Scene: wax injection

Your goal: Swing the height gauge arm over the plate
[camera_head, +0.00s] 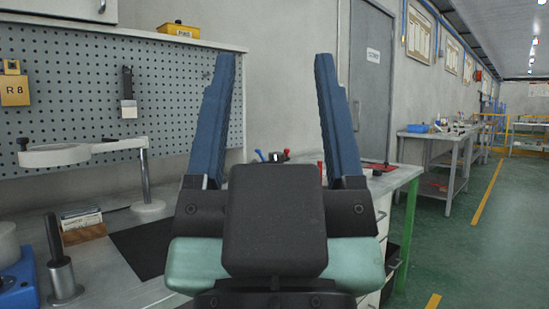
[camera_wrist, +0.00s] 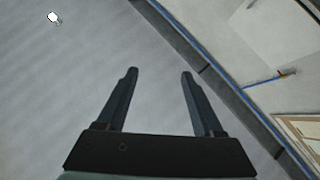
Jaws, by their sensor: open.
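My gripper (camera_head: 276,60) stands upright in the middle of the head view, its two blue fingers spread with nothing between them. It also shows open and empty in the wrist view (camera_wrist: 159,74). No part is clearly recognisable as the height gauge. A pale ring-ended arm (camera_head: 112,145) on a metal post (camera_head: 145,178) with a round base stands on the bench at left, apart from my gripper. A dark flat plate or mat (camera_head: 142,248) lies on the bench left of my gripper. Small items with blue and red handles (camera_head: 272,156) are partly hidden behind the fingers.
At lower left are a metal post with a dark grip (camera_head: 61,275), a blue device (camera_head: 18,285) and a small box (camera_head: 82,220). A pegboard (camera_head: 80,90) backs the bench. The green floor (camera_head: 475,250) at right is clear. Another workbench (camera_head: 440,140) stands farther back.

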